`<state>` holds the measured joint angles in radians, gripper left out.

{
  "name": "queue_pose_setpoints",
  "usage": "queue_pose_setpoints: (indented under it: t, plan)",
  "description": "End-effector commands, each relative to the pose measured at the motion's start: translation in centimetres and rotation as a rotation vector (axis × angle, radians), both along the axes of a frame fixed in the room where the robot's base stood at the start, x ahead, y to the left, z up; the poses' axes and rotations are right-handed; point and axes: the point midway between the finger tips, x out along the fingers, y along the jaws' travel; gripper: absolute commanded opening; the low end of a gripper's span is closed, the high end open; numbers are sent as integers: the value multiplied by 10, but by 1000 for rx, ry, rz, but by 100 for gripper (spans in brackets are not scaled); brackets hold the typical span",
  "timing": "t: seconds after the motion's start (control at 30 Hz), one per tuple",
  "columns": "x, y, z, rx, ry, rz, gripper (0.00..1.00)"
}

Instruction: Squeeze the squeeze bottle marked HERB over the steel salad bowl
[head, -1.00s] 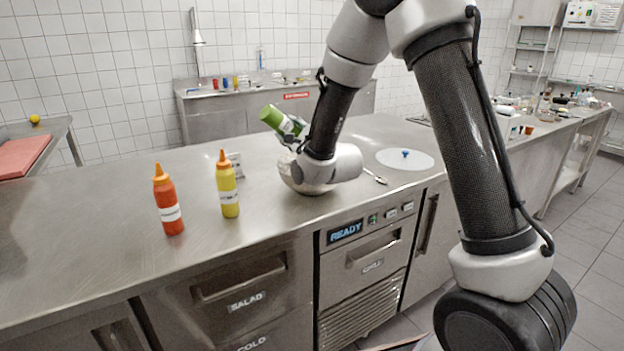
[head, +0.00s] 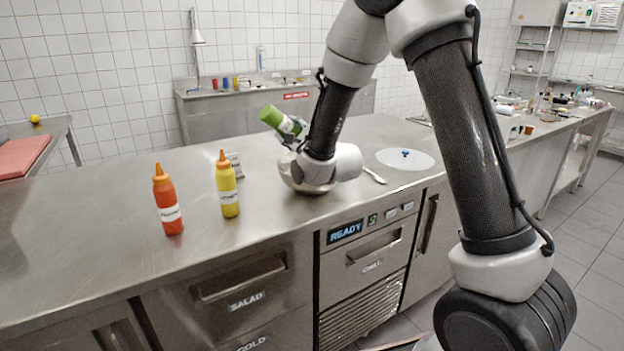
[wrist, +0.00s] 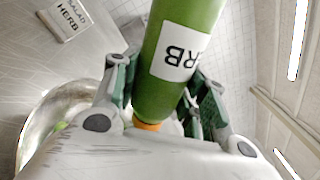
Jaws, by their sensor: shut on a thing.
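The green squeeze bottle (head: 272,116) is tilted, with its base up to the left and its nozzle end toward the bowl. In the wrist view the bottle (wrist: 158,95) has a white label ending in "RB" and an orange nozzle cap. My gripper (wrist: 165,100) is shut on the bottle, a finger on each side of it; it also shows in the head view (head: 296,136). The steel salad bowl (head: 296,180) stands on the counter below my wrist, which hides much of it. Its rim and something green inside show in the wrist view (wrist: 52,103).
A red bottle (head: 168,205) and a yellow bottle (head: 228,190) stand upright left of the bowl. A small card reading "SALAD HERB" (wrist: 65,18) stands behind it. A spoon (head: 374,175) and a white round board (head: 420,160) lie to the right. The counter's left is clear.

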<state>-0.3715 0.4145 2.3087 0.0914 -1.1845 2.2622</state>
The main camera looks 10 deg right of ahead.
Motion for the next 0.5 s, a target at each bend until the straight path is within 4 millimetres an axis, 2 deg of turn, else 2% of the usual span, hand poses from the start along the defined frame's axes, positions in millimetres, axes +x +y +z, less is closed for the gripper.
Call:
queue_pose_setpoints:
  t: [0.17, 0.5]
  plan:
    - [0, 0, 8, 1, -4, 0, 35]
    - [0, 0, 53, 1, -5, 0, 35]
